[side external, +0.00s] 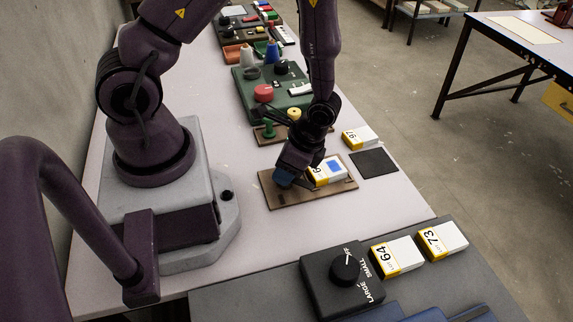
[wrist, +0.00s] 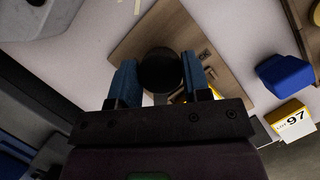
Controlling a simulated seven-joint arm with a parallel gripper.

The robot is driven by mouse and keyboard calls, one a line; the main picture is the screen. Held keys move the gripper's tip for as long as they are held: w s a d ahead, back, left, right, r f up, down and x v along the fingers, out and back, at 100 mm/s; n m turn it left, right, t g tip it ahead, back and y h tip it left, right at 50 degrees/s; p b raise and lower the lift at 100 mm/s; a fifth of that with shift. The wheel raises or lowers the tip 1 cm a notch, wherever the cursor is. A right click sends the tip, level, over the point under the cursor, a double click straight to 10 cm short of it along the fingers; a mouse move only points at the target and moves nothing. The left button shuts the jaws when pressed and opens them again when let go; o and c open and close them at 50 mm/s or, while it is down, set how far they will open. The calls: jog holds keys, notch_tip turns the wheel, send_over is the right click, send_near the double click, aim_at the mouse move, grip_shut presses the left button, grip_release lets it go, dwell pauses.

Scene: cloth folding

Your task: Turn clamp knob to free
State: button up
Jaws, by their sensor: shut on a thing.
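The black round clamp knob (wrist: 162,70) stands on a wooden board (wrist: 150,32) in the wrist view. My gripper (wrist: 161,82) has a blue finger on each side of it and is shut on it. In the side external view my gripper (side external: 286,179) is low over the left part of the wooden board (side external: 305,196) and hides the knob. I cannot tell which way the knob is turned.
A white box marked 97 (side external: 362,137) and a dark pad (side external: 374,163) lie right of the board. A green fixture (side external: 250,92) stands behind. A dark dial box (side external: 322,285) and boxes 64 (side external: 397,256) and 73 (side external: 442,241) are in front.

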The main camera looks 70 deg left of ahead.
jog(key=m+t+y, duration=0.1)
jog(key=m, duration=0.3)
jog(key=shift+d+m, duration=0.1)
jog(key=shift+m, duration=0.2)
jog(key=m+t, duration=0.1)
jog(key=m, duration=0.3)
jog(key=shift+t+y, duration=0.4)
jog(key=shift+m, duration=0.3)
jog(key=o, duration=0.9)
jog(key=shift+r, duration=0.1)
jog(key=v, duration=1.2)
jog(key=shift+s+d+r, duration=0.15)
jog(key=shift+r, duration=0.2)
